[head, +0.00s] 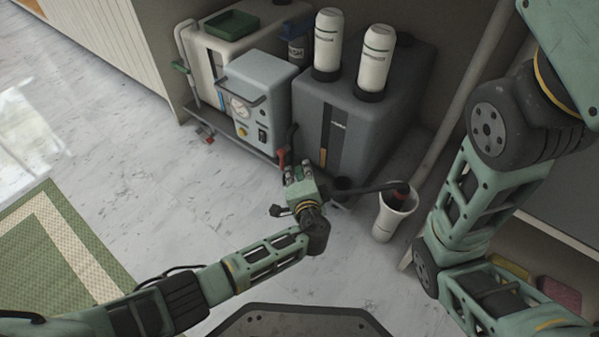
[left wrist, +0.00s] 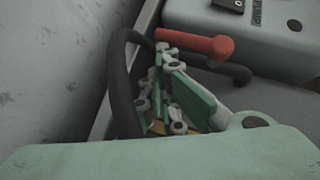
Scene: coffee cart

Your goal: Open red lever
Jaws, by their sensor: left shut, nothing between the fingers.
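The red lever (head: 281,157) is at the lower front of the machines on the cart, by the grey tank. In the left wrist view the red lever (left wrist: 205,46) lies roughly level, just beyond my fingers. My left gripper (head: 292,170) is shut and empty, close to the lever. In the left wrist view its fingers (left wrist: 168,75) are together beside a black hose (left wrist: 122,85); I cannot tell whether they touch the lever. My right gripper is not in view; only the right arm shows at the right.
A light blue box with a gauge (head: 257,97) and a dark grey tank (head: 345,125) with two white bottles stand behind my gripper. A white cup-like container (head: 388,222) stands on the floor to the right.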

